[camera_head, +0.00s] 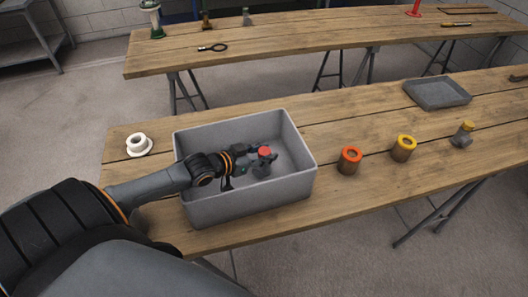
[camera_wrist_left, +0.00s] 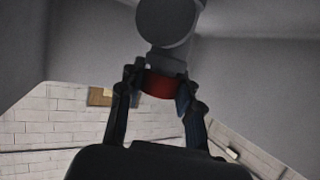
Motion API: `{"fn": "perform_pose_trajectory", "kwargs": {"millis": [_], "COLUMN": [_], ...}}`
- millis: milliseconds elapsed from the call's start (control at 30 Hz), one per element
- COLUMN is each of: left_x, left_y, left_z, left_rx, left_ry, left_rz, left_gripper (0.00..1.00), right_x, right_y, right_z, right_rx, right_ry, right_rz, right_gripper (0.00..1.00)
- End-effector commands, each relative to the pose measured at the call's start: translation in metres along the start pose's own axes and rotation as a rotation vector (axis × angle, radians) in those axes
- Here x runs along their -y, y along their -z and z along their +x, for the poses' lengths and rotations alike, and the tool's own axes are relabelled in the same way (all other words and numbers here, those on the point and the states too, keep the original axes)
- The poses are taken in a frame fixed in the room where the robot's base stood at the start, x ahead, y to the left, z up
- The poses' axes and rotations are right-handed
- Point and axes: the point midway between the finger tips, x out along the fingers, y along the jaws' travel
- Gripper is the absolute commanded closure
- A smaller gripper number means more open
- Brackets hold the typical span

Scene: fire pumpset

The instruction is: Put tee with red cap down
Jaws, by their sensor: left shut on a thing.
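The tee with the red cap shows its red cap (camera_head: 265,150) in the head view, inside the grey bin. My left gripper (camera_head: 253,163) reaches down into the bin and is shut on the tee. In the left wrist view the fingers (camera_wrist_left: 158,90) close on either side of the red cap (camera_wrist_left: 160,84), with the grey tee body (camera_wrist_left: 168,25) beyond it. Whether the tee touches the bin floor cannot be told. My right gripper is not in view.
The grey bin (camera_head: 298,180) stands on the near wooden table (camera_head: 330,210). A white flanged part (camera_head: 139,145) is to its left. An orange-topped cylinder (camera_head: 350,160), a yellow-topped cylinder (camera_head: 403,148), a small yellow-capped fitting (camera_head: 462,135) and a shallow grey tray (camera_head: 437,94) are to its right.

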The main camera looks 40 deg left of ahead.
Motion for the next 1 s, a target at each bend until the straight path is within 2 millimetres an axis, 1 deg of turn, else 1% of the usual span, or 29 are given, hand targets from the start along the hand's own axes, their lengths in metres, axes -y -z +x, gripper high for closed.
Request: {"fn": "perform_pose_trajectory", "kwargs": {"millis": [333,367,400,467,800,867,1000], "left_x": [0.000,0.000,0.000,0.000,0.000,0.000,0.000], "left_y": [-0.001,-0.003,-0.002,-0.002,0.000,-0.002,-0.003], "left_z": [0.002,0.002,0.001,0.001,0.000,-0.003,-0.018], "left_rx": [-0.006,-0.002,-0.002,-0.002,-0.002,0.000,0.002], "left_ry": [0.000,0.000,0.000,0.000,0.000,0.000,0.000], "left_rz": [0.002,0.001,0.001,0.001,0.001,0.000,0.000], "left_gripper": [1.00,0.62,0.54,0.43,0.43,0.43,0.43], "right_x": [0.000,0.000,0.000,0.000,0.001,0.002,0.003], "right_y": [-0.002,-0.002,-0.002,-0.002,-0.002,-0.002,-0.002], "right_z": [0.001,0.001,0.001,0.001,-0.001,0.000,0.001], "right_rx": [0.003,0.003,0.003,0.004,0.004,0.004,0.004], "right_ry": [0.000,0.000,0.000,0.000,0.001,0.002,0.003], "right_rz": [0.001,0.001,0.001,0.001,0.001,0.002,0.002], "right_gripper": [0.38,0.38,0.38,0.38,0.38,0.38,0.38]}}
